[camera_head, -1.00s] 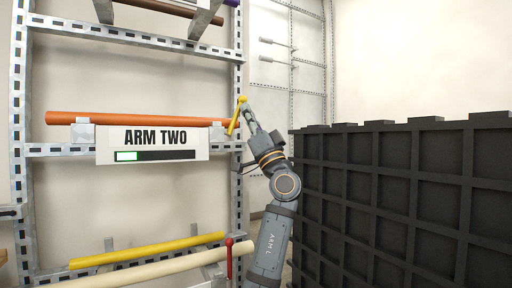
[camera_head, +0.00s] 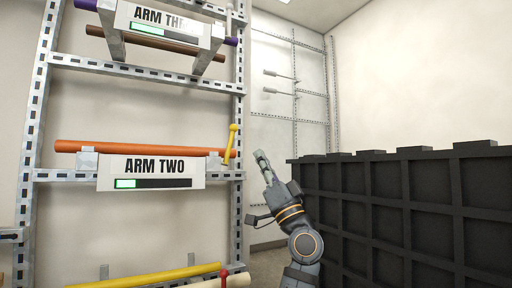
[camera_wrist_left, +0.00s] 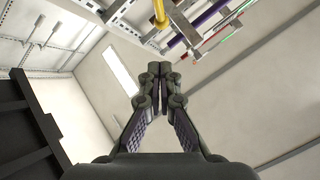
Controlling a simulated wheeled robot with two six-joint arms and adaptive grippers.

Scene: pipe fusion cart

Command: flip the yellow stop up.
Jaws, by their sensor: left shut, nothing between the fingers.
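The yellow stop (camera_head: 230,148) stands nearly upright, its knob end up and leaning slightly right, at the right end of the orange pipe (camera_head: 130,147) on the ARM TWO level. My left gripper (camera_head: 260,157) is shut and empty, to the right of the stop and a little lower than its knob, with a visible gap between them in the head view. In the left wrist view the closed fingers (camera_wrist_left: 158,70) point at the rack. A yellow part (camera_wrist_left: 160,12) shows beyond the fingertips there; I cannot tell whether it is this stop. My right gripper is not in view.
The ARM TWO sign (camera_head: 152,173) hangs below the orange pipe. The ARM THREE level is above, and a red-knobbed stop (camera_head: 222,275) is below. A black gridded block (camera_head: 410,210) fills the right side. Open space lies between block and rack.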

